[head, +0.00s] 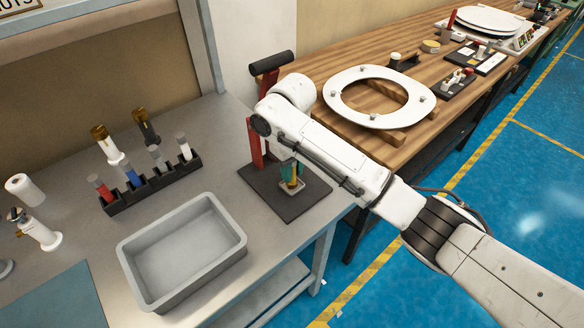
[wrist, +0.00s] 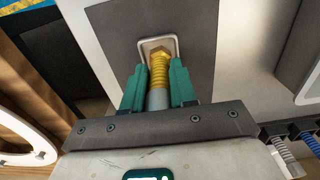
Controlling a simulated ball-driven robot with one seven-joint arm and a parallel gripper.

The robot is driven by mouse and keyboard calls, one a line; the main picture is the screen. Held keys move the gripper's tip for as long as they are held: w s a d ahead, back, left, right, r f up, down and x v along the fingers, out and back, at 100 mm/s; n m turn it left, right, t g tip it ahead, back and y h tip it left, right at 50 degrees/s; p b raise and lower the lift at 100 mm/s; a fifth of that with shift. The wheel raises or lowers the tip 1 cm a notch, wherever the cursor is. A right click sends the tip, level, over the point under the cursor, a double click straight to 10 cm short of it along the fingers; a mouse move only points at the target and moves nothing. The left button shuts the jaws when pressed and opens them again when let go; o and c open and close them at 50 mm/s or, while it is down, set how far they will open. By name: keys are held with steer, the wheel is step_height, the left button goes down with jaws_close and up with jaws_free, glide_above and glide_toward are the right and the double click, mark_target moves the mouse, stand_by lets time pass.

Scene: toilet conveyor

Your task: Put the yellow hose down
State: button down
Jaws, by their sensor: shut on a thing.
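My gripper (wrist: 159,92) is shut on the yellow hose (wrist: 158,70), its teal fingers on either side of it. In the wrist view the hose has a brass end, a ribbed yellow part and a grey part nearer the gripper body. The brass end lies over a small metal holder (wrist: 172,42) on a dark plate (wrist: 120,45); contact cannot be told. In the head view my gripper (head: 291,176) is low over the same dark plate (head: 310,202), and the hose (head: 294,183) shows only as a small yellow piece between the fingers.
A red press with a black handle (head: 272,62) stands right behind the plate. A grey tray (head: 140,272) and a dark rack (head: 115,207) of several coloured parts are to the left. A wooden bench (head: 320,68) with a white toilet seat (head: 335,105) is beyond my arm.

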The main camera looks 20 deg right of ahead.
steer(key=c, duration=0.9)
jaws_free()
step_height(320, 180, up, 12)
steer(key=shift+r+p, duration=0.1)
steer(key=shift+p, duration=1.1)
steer(key=shift+a, duration=0.1)
